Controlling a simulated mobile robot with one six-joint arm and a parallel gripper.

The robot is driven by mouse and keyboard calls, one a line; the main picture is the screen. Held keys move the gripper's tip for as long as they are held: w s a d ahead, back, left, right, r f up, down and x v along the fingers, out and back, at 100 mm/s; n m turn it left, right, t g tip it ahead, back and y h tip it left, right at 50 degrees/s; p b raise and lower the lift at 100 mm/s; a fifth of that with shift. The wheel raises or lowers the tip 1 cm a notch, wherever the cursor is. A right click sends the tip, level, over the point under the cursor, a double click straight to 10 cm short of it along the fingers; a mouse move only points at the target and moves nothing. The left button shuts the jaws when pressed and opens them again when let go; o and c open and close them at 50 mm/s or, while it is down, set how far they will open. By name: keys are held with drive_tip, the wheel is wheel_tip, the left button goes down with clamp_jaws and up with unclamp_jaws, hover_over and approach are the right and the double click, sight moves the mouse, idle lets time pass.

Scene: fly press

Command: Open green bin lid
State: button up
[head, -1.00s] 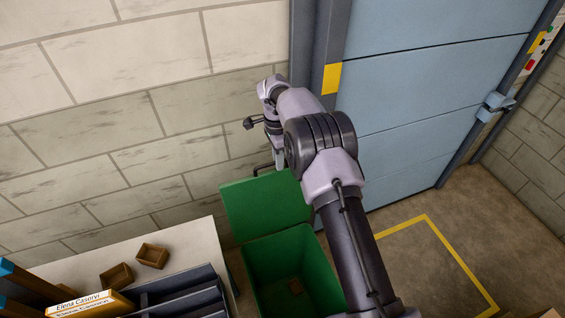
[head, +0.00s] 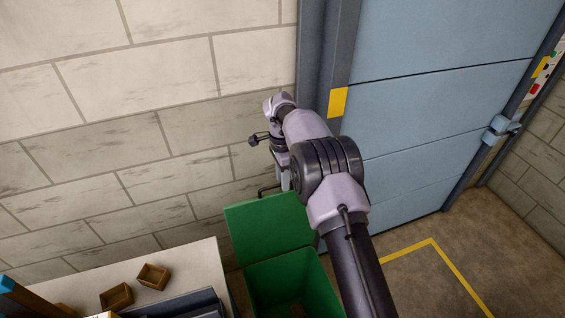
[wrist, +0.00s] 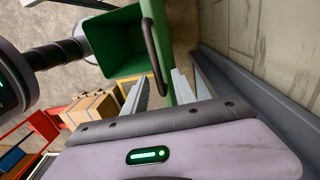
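The green bin (head: 270,284) stands on the floor beside the bench, with its open mouth showing. Its green lid (head: 268,226) is raised, leaning back toward the wall. In the wrist view the bin's inside (wrist: 112,50) shows at top, and the lid (wrist: 172,40) is nearly edge-on with a dark curved handle (wrist: 152,55). My gripper (wrist: 157,92) is open, its two pale fingers apart near the handle's lower end. Nothing shows held between them; contact with the lid is unclear.
A pale bench (head: 190,272) with small brown trays (head: 153,275) stands left of the bin. A block wall (head: 150,150) is behind, and a blue door (head: 440,100) is at right. Floor with a yellow line (head: 455,270) lies open at right. Cardboard boxes (wrist: 92,108) show in the wrist view.

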wheel_tip(320, 180, up, 16)
drive_tip(key=w+p, duration=0.1)
drive_tip(key=p, duration=0.3)
drive_tip(key=shift+a+f, duration=0.15)
